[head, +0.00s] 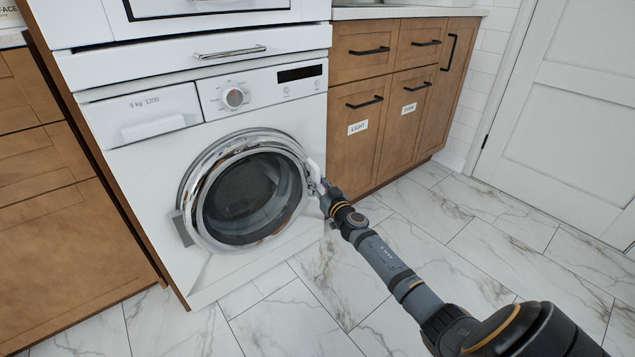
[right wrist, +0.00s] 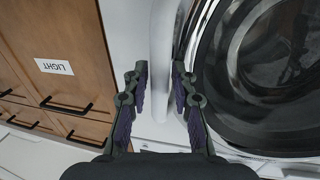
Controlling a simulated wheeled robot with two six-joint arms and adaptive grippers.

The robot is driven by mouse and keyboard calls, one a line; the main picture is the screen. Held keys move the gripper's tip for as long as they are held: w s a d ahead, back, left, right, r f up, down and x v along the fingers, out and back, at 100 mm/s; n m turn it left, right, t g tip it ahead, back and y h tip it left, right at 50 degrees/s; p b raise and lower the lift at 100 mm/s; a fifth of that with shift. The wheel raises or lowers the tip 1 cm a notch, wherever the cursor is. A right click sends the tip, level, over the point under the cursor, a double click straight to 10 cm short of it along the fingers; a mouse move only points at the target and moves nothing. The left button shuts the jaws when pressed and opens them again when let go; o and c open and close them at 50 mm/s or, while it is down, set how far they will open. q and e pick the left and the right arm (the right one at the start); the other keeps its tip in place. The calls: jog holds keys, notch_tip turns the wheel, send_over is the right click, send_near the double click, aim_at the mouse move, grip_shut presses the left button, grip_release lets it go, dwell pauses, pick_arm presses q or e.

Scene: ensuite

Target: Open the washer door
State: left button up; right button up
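My right gripper (head: 318,187) is at the white door handle (head: 315,168) on the door's right edge. In the right wrist view, the open fingers (right wrist: 160,78) stand on either side of the handle (right wrist: 161,45), with a gap visible. The door glass (right wrist: 270,60) is to the right there. My left gripper is out of view.
Wooden cabinets (head: 392,90) with black handles and labels stand right of the washer; others (head: 60,225) stand left. A white drawer with a metal handle (head: 230,52) is above the washer. The marble tile floor (head: 330,270) in front is clear. A white room door (head: 570,120) is at the right.

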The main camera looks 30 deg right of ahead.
jog(key=shift+c, duration=0.5)
grip_shut()
